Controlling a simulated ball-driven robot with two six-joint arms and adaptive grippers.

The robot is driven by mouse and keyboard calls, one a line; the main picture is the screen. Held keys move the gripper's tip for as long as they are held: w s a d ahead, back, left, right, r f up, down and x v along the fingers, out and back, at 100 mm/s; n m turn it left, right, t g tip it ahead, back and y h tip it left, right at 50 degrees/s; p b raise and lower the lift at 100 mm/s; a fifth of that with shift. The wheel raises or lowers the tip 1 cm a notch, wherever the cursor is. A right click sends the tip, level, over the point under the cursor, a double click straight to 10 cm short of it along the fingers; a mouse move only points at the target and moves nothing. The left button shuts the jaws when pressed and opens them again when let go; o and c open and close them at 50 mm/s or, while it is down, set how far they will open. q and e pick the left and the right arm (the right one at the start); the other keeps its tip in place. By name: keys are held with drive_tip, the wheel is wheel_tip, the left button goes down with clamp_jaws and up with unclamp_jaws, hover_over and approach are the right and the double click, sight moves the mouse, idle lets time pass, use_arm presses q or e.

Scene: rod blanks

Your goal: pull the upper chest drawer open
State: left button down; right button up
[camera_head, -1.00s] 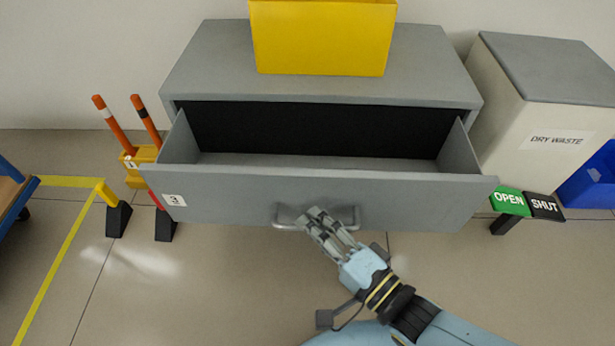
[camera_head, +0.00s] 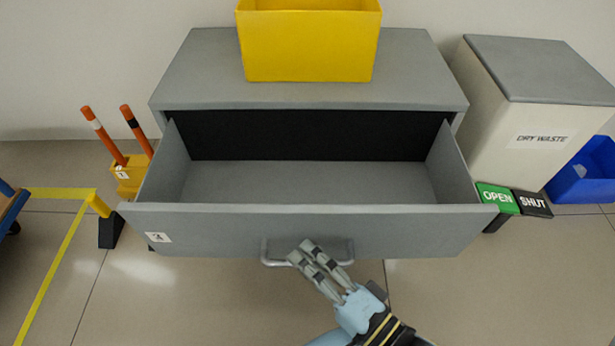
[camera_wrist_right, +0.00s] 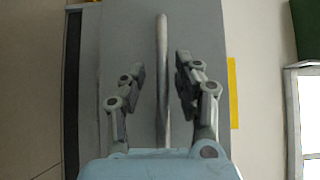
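The grey chest (camera_head: 300,95) stands against the wall, with its drawer (camera_head: 215,235) pulled well out. The drawer's inside is visible and empty. A number label is on the left of its front, and a metal bar handle (camera_head: 272,263) is at its middle. My right gripper (camera_head: 306,250) is at the handle. In the right wrist view the handle bar (camera_wrist_right: 162,85) runs between the two fingers of my right gripper (camera_wrist_right: 160,75), with a visible gap on each side. The fingers are apart, around the bar. My left gripper is not in view.
A yellow bin (camera_head: 308,45) sits on the chest top. At right are a dry-waste box (camera_head: 500,130), green OPEN (camera_head: 497,198) and black SHUT (camera_head: 532,204) plates, and a blue bin (camera_head: 585,180). Orange rods (camera_head: 103,135) stand in a yellow holder at left. The floor in front is clear.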

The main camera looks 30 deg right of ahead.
drive_tip(key=s+d, duration=0.2)
drive_tip(key=s, duration=0.9)
drive_tip(key=shift+s+d, duration=0.15)
drive_tip(key=shift+s, duration=0.25)
